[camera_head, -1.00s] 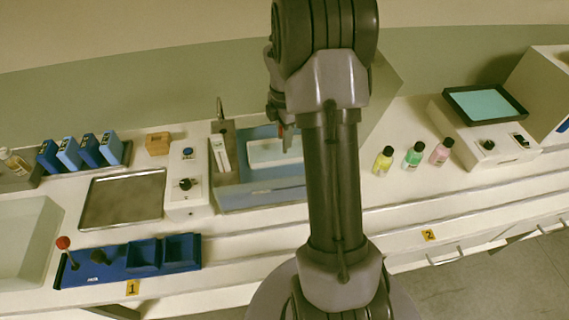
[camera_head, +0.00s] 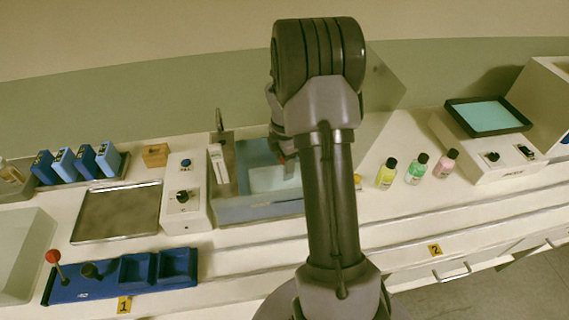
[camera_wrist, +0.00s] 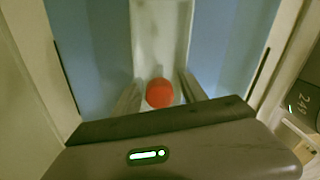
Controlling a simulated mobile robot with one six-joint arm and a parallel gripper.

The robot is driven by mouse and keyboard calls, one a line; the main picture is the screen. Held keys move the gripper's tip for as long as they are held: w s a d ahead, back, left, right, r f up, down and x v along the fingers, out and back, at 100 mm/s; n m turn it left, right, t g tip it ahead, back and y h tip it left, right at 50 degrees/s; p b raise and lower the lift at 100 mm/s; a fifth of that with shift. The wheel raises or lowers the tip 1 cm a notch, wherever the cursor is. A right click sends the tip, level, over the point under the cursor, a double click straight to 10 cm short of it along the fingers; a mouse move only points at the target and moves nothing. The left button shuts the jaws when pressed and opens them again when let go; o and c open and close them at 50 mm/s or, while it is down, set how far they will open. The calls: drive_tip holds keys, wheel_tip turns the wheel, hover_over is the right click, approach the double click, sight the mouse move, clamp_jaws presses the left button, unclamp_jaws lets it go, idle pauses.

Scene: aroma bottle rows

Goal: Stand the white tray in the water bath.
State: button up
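The white tray (camera_head: 272,178) is inside the blue-grey water bath (camera_head: 262,210), seemingly low between its walls; whether its base touches the bottom is not clear. In the wrist view the white tray (camera_wrist: 160,35) runs between the bath's blue sides (camera_wrist: 90,45). A round red knob (camera_wrist: 160,93) shows at its near end. My gripper (camera_wrist: 160,85) has one finger on each side of the knob, with visible gaps, so it looks open. In the head view my gripper (camera_head: 283,157) is over the bath, mostly hidden by my arm.
A white control box (camera_head: 183,205) stands left of the bath, and a thermometer-like white strip (camera_head: 218,163) at its left wall. Yellow (camera_head: 386,174), green (camera_head: 416,169) and pink (camera_head: 446,164) bottles stand to the right. A metal plate (camera_head: 117,210) lies farther left.

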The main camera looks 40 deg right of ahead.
wheel_tip(320, 180, up, 12)
drive_tip(key=p, duration=0.4)
drive_tip(key=shift+r+p, duration=0.1)
drive_tip(key=shift+p, duration=0.25)
drive_tip(key=shift+a+r, duration=0.15)
drive_tip(key=shift+r, duration=0.1)
drive_tip(key=s+a+r+m+t, duration=0.25)
drive_tip(key=a+r+m, duration=0.25)
drive_tip(key=a+r, duration=0.3)
drive_tip(key=s+a+r+m+t, duration=0.1)
drive_tip(key=s+a+r+m, duration=0.4)
drive_tip(key=a, duration=0.6)
drive_tip(key=s+a+r+m+t+y, duration=0.2)
drive_tip(key=s+a+m, duration=0.7)
drive_tip(key=s+a, duration=0.1)
drive_tip(key=shift+s+a+r, duration=0.15)
drive_tip(key=shift+a+r, duration=0.2)
drive_tip(key=shift+a, duration=0.3)
